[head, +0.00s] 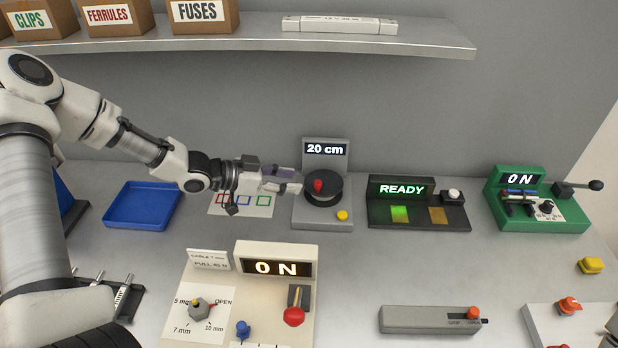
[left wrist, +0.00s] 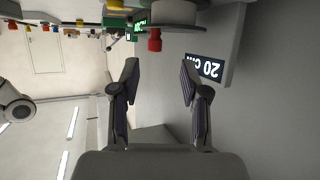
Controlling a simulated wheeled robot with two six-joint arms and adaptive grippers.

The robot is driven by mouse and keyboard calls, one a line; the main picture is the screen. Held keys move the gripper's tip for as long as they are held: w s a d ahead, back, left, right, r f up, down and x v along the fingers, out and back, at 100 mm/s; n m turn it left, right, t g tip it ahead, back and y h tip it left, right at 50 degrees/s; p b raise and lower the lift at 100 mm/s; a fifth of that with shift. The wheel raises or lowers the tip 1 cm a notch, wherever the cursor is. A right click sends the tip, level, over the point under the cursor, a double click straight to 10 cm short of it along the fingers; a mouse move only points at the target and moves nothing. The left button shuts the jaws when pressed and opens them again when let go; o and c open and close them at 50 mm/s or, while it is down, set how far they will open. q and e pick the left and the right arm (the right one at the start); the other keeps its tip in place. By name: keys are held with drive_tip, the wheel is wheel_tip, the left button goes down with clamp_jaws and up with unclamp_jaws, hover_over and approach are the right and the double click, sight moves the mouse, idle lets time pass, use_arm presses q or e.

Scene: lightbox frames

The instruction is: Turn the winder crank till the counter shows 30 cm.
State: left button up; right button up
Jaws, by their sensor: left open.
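The winder (head: 306,214) is a grey unit at the centre back with a dark round spool (head: 325,190), a red crank knob (head: 318,185) and a yellow button (head: 342,215). Its counter (head: 325,149) reads 20 cm. My left gripper (head: 297,181) comes in from the left, close to the knob. In the left wrist view my open, empty fingers (left wrist: 158,72) point toward the red knob (left wrist: 154,40), which sits just past the fingertips, apparently not between them.
A blue tray (head: 142,205) lies left of the winder. A black unit (head: 418,216) reading READY stands to its right, then a green unit (head: 545,222) reading ON. A beige panel (head: 222,290) stands in front. A shelf (head: 400,44) with boxes overhangs the back.

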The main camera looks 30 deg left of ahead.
sight(315, 182)
use_arm(q)
drive_tip(key=b+x, duration=0.1)
drive_tip(key=x, duration=0.6)
drive_tip(key=shift+d, duration=0.3)
drive_tip(key=shift+w+d, duration=0.1)
drive_tip(key=shift+d, duration=0.15)
clamp_jaws()
